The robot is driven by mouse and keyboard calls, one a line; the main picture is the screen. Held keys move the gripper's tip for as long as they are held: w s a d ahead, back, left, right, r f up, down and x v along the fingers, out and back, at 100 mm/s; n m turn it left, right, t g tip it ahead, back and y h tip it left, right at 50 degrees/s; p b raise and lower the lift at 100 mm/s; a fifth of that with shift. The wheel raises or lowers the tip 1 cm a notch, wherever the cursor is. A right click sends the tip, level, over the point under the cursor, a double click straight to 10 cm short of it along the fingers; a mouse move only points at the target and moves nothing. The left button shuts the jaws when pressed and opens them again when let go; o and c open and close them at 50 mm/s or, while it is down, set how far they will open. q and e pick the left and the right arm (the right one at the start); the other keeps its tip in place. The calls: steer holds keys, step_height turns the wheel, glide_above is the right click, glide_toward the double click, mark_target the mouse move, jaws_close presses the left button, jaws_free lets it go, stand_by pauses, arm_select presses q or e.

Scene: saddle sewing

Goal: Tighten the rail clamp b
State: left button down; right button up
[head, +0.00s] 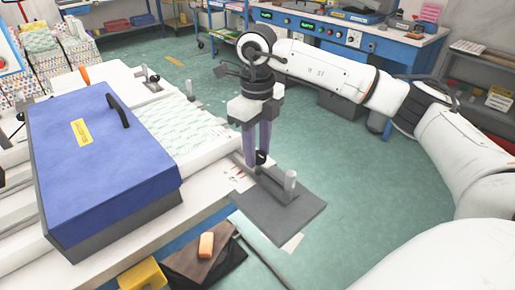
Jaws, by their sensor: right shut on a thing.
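A rail clamp (271,186) is a low grey bar with a black knob and a light upright post, on a dark grey plate (290,222) at the table's right corner. I see no letter on it. My right gripper (260,157) points straight down over the clamp's far end. Its purple-grey fingers are shut on the clamp's black knob, and they partly hide it. Similar clamp-like fittings stand at the table's far edge, one with a black knob (152,77) and one further right (190,91). My left gripper is not in view.
A big blue case (95,160) with a black handle covers much of the white table (150,238). Patterned fabric (178,122) lies beside it. An orange block (206,245) and a yellow bin (142,275) are near the front. The green floor on the right is clear.

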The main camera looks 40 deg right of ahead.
mark_target(258, 154)
steer(key=o, duration=1)
steer(key=shift+o, duration=0.2)
steer(key=shift+r, duration=0.15)
step_height(258, 154, up, 10)
